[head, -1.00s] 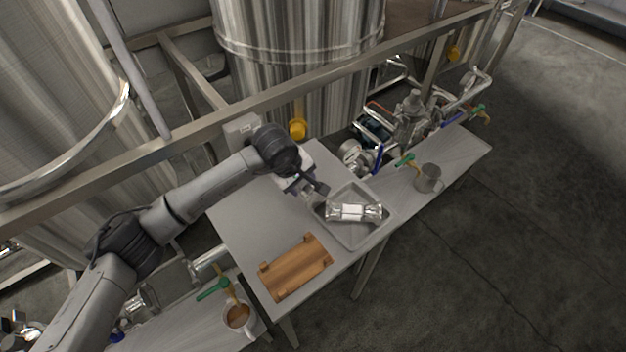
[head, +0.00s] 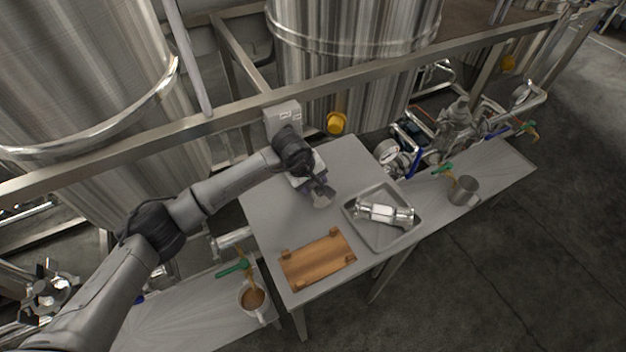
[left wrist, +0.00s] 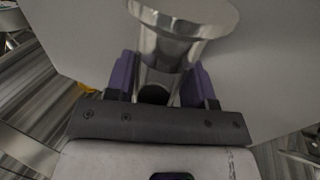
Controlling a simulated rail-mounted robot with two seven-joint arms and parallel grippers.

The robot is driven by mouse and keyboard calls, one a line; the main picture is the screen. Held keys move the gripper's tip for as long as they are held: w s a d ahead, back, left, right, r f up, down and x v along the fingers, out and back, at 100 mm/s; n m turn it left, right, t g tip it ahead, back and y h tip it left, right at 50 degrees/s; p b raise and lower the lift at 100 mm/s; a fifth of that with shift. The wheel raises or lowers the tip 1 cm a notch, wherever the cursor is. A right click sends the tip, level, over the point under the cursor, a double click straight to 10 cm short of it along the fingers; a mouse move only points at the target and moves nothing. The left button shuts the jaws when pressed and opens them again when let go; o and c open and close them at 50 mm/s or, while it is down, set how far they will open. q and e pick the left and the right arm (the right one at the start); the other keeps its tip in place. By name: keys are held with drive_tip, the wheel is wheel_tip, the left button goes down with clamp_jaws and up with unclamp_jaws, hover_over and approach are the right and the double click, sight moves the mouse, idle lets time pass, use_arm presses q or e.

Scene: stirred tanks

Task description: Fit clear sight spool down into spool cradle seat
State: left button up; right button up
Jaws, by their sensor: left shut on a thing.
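My left gripper (head: 322,197) is above the bench, just left of the metal tray. In the left wrist view its purple-padded fingers (left wrist: 161,88) are shut on a shiny flanged spool (left wrist: 180,22). Its wide round flange is away from the palm and its narrower neck lies between the pads. I cannot tell whether its body is clear. The spool cradle, a brown wooden board with raised corner blocks (head: 318,260), lies empty on the bench below and in front of the gripper. My right gripper is not in view.
The shallow tray (head: 352,224) holds a shiny flanged piece with a pale middle (head: 382,212). A cup of brown liquid (head: 252,297) stands lower left, a metal mug (head: 462,190) at right. A frame rail and tanks stand behind. The bench (head: 268,217) is bare left of the gripper.

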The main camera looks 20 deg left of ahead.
use_arm(q)
drive_tip(key=shift+f, duration=0.1)
drive_tip(key=shift+f+b, duration=0.1)
drive_tip(key=shift+b, duration=0.2)
drive_tip(key=o, duration=1.3)
drive_tip(key=shift+p, duration=0.45)
drive_tip(key=v, duration=0.4)
drive_tip(key=p+v, duration=0.1)
drive_tip(key=v, duration=0.7)
drive_tip(key=shift+d+r+p, duration=0.25)
drive_tip(key=shift+r+p, duration=0.15)
drive_tip(key=shift+o, duration=0.3)
drive_tip(key=shift+s+a+r, duration=0.15)
drive_tip(key=shift+s+r, duration=0.1)
drive_tip(key=shift+r, duration=0.3)
